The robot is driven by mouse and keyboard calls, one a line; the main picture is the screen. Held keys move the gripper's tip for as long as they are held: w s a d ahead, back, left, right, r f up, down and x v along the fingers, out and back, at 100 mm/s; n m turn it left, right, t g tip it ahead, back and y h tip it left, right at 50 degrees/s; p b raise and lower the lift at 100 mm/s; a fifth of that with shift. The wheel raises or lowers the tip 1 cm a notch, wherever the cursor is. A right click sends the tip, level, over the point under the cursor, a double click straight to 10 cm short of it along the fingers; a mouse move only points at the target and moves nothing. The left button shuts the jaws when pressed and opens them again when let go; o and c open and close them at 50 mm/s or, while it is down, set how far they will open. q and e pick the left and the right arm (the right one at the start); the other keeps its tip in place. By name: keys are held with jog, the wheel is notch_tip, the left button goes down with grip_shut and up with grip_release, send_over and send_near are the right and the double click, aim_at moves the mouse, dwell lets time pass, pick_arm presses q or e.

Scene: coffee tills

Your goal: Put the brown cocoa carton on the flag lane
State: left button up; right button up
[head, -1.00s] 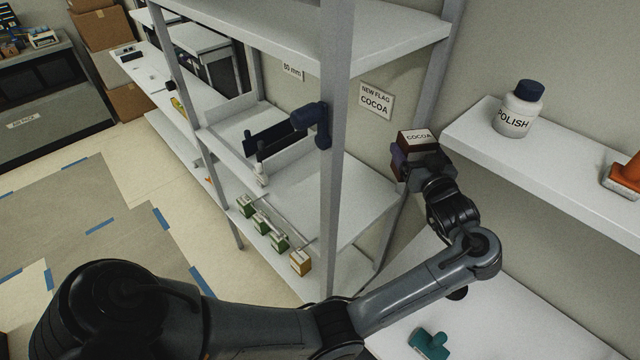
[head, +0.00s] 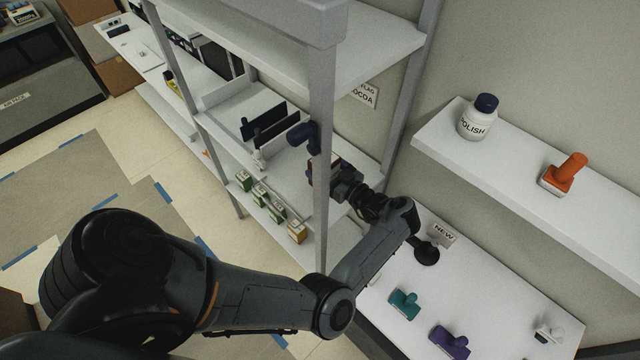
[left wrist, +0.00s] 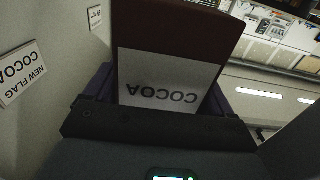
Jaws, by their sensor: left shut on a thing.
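The brown cocoa carton (left wrist: 165,75) has a white COCOA label, which reads upside down in the left wrist view. My left gripper (left wrist: 160,112) is shut on it. In the head view the carton (head: 311,171) is mostly hidden behind the grey rack post, with my left gripper (head: 330,175) just right of it, at the rack's middle shelf. A NEW FLAG COCOA sign (left wrist: 22,75) is on the wall; part of it shows in the head view (head: 365,96). I cannot tell whether the carton touches the shelf (head: 284,170). My right gripper is not in view.
The grey post (head: 321,130) with a dark blue fitting (head: 303,135) stands close to my gripper. Dark panels (head: 277,128) stand on the middle shelf. A polish bottle (head: 478,117) and an orange-handled stamp (head: 564,175) stand on the right shelf.

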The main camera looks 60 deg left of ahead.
pick_arm(q)
jog(key=shift+f+b, duration=2.75)
jog(key=shift+f, duration=1.2)
jog(key=shift+f, duration=0.1)
jog(key=shift+f, duration=0.15)
jog(key=o, duration=0.9)
